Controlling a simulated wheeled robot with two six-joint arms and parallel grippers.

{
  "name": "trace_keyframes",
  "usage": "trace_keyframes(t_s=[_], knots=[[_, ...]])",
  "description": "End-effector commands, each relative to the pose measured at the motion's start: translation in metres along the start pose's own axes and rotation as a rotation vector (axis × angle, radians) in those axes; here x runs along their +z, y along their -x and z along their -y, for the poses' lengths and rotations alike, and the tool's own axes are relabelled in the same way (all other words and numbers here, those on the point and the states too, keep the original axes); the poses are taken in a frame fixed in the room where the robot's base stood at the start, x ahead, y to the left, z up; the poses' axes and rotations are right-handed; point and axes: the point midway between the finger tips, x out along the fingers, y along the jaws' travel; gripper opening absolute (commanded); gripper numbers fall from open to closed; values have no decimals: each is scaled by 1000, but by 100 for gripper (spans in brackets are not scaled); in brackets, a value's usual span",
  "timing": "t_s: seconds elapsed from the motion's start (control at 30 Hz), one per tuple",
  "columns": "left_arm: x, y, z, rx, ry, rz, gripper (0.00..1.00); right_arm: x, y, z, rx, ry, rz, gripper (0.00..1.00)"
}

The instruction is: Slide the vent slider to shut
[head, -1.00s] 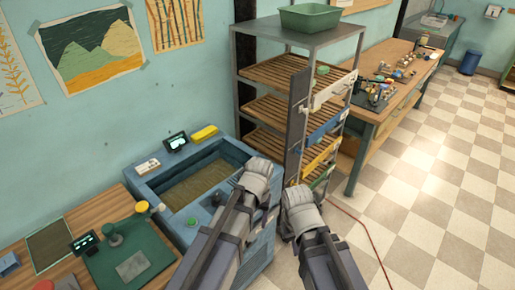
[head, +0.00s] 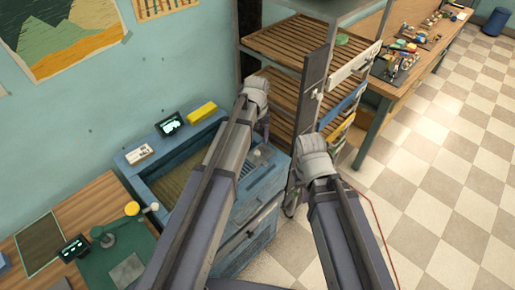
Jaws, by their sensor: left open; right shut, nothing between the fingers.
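A tall dark vertical panel (head: 313,110) stands at the front of the grey shelf rack with slatted wooden shelves (head: 290,40). A small pale fitting (head: 318,95) shows on the panel; I cannot tell whether it is the vent slider, and I make out no slider clearly elsewhere. My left gripper (head: 257,88) is open near the rack's left side, beyond the blue basin unit; its fingers are mostly hidden behind the wrist. My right gripper (head: 311,146) is shut and empty, in front of the panel's lower part in the picture. I cannot tell whether either touches anything.
The blue basin unit (head: 140,174) stands left of the rack, with a small screen (head: 171,125) and a yellow block (head: 202,112) on its back edge. A wooden bench (head: 398,82) stands behind right. The checkered floor (head: 430,170) at right is mostly clear.

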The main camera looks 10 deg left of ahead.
Motion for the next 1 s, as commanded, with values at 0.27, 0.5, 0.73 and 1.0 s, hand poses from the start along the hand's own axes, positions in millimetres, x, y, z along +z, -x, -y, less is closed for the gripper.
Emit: trace_keyframes(t_s=[0.27,0.5,0.73,1.0], knots=[[0,-29,0,0,-1,0,62,-2,-28,3,0,1,0,0],[0,-60,0,0,-1,0,62,-4,-60,6,0,0,0,0],[0,-76,0,0,-1,0,62,-5,-75,7,0,-1,0,0],[0,-75,0,0,-1,0,62,-5,-74,7,0,-1,0,0]])
